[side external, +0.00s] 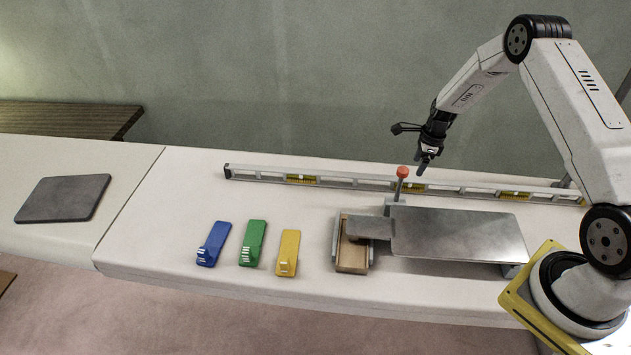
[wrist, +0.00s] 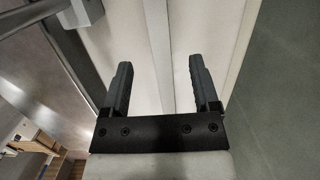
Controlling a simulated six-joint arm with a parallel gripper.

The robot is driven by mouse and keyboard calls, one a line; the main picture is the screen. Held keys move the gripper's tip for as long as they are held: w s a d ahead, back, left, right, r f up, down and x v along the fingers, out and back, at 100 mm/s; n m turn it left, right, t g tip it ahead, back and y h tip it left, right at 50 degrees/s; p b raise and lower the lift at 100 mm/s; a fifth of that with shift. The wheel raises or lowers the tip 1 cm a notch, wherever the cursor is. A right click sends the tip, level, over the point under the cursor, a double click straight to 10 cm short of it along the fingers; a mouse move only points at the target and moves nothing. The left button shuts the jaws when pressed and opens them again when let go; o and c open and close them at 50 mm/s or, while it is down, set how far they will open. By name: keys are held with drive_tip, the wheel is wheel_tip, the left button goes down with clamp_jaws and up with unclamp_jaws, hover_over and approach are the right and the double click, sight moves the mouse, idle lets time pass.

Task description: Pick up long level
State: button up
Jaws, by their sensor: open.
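The long level (side external: 302,179) is a silver bar with yellow vial sections. My gripper (side external: 424,166) is above the level's middle, close to the red knob, pointing down and apart from the level. In the wrist view my gripper (wrist: 160,64) is open and empty, its two dark fingers spread. A pale narrow strip (wrist: 159,35), seemingly the level, runs between the fingers' lines.
A lever with a red knob (side external: 402,171) stands just left of my gripper. A metal plate (side external: 460,235) and small wooden tray (side external: 352,259) lie in front. Blue (side external: 214,243), green (side external: 252,243) and yellow (side external: 287,252) blocks are further left. A dark slab (side external: 62,198) lies far left.

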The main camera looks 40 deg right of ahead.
sight(412, 179)
drive_tip(key=shift+w+a+f, duration=0.1)
drive_tip(key=shift+f, duration=0.85)
drive_tip(key=shift+w+a+f, duration=0.1)
drive_tip(key=shift+f, duration=0.8)
drive_tip(key=shift+f, duration=0.1)
drive_tip(key=shift+w+a+f, duration=0.15)
drive_tip(key=shift+f, duration=1.1)
drive_tip(key=shift+w+a+f, duration=0.1)
drive_tip(key=shift+a+f, duration=0.05)
drive_tip(key=shift+f, duration=1.05)
clamp_jaws()
